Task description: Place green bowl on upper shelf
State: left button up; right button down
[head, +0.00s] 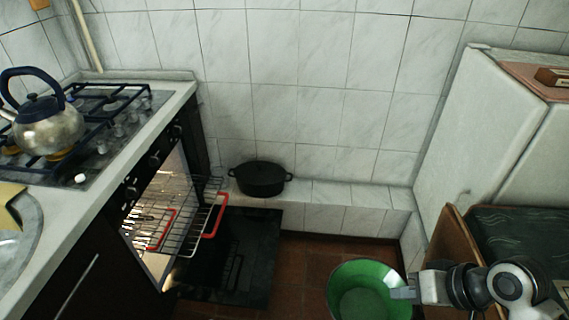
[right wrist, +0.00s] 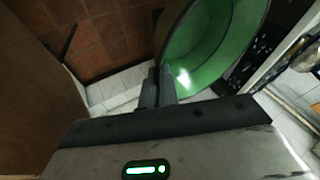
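The green bowl (head: 362,297) is at the bottom of the head view, right of the middle, held above the brown tiled floor. My right gripper (head: 402,293) comes in from the right and is shut on the bowl's right rim. In the right wrist view the two fingers (right wrist: 158,84) are close together at the rim of the bowl (right wrist: 215,45). The open oven at left has wire shelves pulled out: an upper one with a red handle (head: 215,216) and a lower one with a red handle (head: 162,232). My left gripper is not in view.
The dark oven door (head: 245,262) hangs open low in front of the shelves. A black pot (head: 260,179) stands on the tiled ledge behind. A kettle (head: 47,128) sits on the stove. A wooden-edged cabinet (head: 452,245) is close to my right arm. Floor between is clear.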

aim_at(175, 219)
jog(key=i, duration=0.55)
jog(key=u, duration=1.85)
jog(key=i, duration=0.5)
jog(key=u, duration=0.1)
